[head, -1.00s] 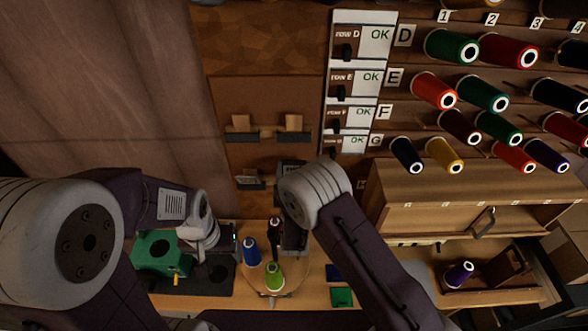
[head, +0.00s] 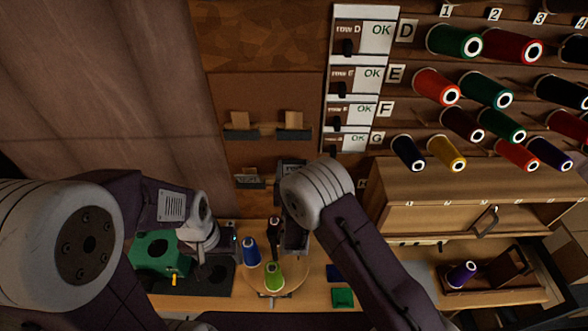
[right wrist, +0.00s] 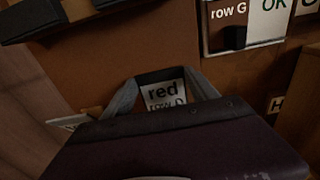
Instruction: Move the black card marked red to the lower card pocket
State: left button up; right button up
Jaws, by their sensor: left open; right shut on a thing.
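The black card marked "red" (right wrist: 163,92) is in the right wrist view, its white label also reading "row D". My right gripper (right wrist: 163,78) is shut on it, with a finger on each side. In the head view the card (head: 291,167) shows just past my right wrist, which hides most of that gripper. The lower card pocket (head: 249,182) is on the brown board, left of the card; its right part is hard to make out behind my gripper. I cannot tell whether the card touches it. My left gripper (head: 229,243) is open and empty near the green machine.
An upper rail (head: 265,132) with two brown cards is above the pocket. Row status tags (head: 350,110) and thread spools (head: 453,42) are to the right. A round stand with blue (head: 251,251) and lime (head: 274,275) spools is below. A green machine (head: 158,253) is at left.

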jog(key=shift+f, duration=0.15)
jog(key=shift+f, duration=0.15)
jog(key=o, duration=1)
jog(key=shift+s+f+b, duration=0.1)
jog(key=shift+s+b, duration=0.15)
jog(key=shift+b, duration=0.2)
jog(key=s+b, duration=0.1)
jog(key=s, duration=0.2)
jog(key=s+b, duration=0.1)
jog(key=s, duration=0.1)
jog(key=s+b, duration=0.1)
jog(key=s, duration=0.2)
jog(key=shift+s+r, duration=0.3)
